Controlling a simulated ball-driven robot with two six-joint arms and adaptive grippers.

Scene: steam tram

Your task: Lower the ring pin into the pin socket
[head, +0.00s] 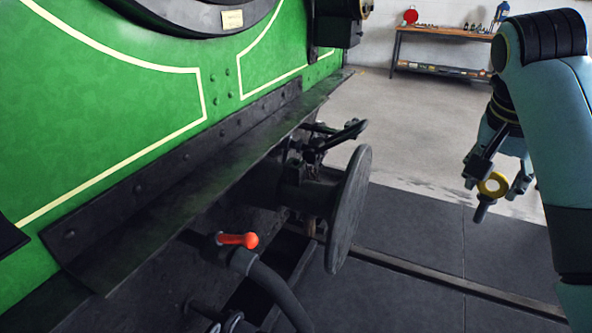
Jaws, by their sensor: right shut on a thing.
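The ring pin (482,208) has a yellow ring on top and a short dark shank that points down, slightly tilted. My right gripper (494,184) is shut on it at the ring and holds it in the air at the right of the head view. The pin is well to the right of the round dark buffer plate (350,210) on the green tram, with a clear gap between them. Dark coupling parts (295,172) sit behind the plate. I cannot make out the pin socket for certain among them. My left gripper is not in view.
The green tram body (120,120) with its dark ledge (185,205) fills the left. A red-handled valve (237,240) and a dark hose (280,292) are low in front. A dark lever (345,132) juts out above the plate. A workbench (440,33) stands far back.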

